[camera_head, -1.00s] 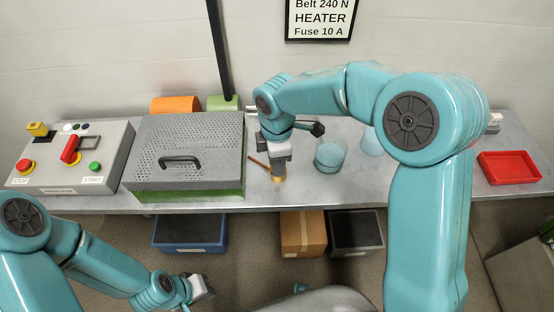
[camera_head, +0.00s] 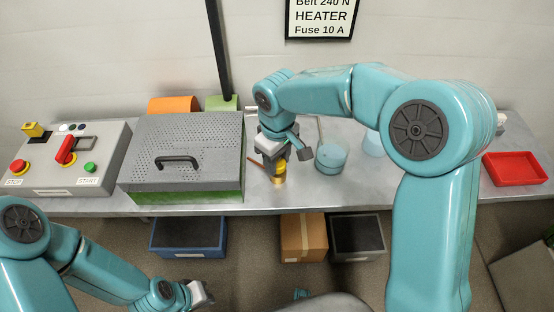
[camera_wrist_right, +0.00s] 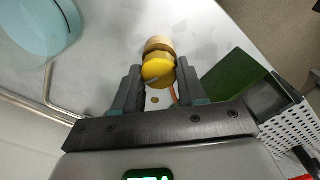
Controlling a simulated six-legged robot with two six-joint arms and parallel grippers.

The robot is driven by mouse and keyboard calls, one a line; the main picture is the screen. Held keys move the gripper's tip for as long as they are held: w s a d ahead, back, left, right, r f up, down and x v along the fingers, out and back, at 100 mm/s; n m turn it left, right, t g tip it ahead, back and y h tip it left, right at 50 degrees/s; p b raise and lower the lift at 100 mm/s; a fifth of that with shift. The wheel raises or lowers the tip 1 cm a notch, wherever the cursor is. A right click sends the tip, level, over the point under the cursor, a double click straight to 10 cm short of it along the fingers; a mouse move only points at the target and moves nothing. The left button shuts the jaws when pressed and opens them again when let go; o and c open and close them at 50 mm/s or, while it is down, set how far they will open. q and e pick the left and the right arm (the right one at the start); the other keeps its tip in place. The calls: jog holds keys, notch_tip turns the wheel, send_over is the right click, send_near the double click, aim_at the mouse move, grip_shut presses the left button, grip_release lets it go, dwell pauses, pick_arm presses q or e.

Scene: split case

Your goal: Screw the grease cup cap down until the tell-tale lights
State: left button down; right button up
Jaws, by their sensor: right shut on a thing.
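The yellow grease cup cap (camera_wrist_right: 158,72) sits between the two dark fingers of my right gripper (camera_wrist_right: 157,78) in the right wrist view, with both fingers against its sides. A brass-coloured cup part (camera_wrist_right: 157,44) shows just beyond it. In the head view my right gripper (camera_head: 276,160) points down over the brass and yellow cup (camera_head: 279,176) near the bench's front edge and covers its top. I cannot make out a lit tell-tale. My left gripper (camera_head: 200,294) is low at the front, away from the bench, its jaw gap unclear.
A grey perforated cover with a handle (camera_head: 178,162) stands left of the cup. A control panel (camera_head: 65,160) is further left. A blue-green round container (camera_head: 331,158) is close on the right. A red tray (camera_head: 514,169) lies far right. Bins stand below the bench.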

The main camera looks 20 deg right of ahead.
aim_at(278, 162)
jog(key=shift+w+r+m, duration=0.1)
jog(key=shift+m, duration=0.9)
jog(key=o, duration=1.1)
jog(key=shift+c, duration=0.2)
notch_tip(278, 162, up, 16)
jog(key=p, duration=0.1)
jog(key=shift+r+p, duration=0.15)
jog(key=shift+p, duration=0.2)
jog(key=shift+s, duration=0.2)
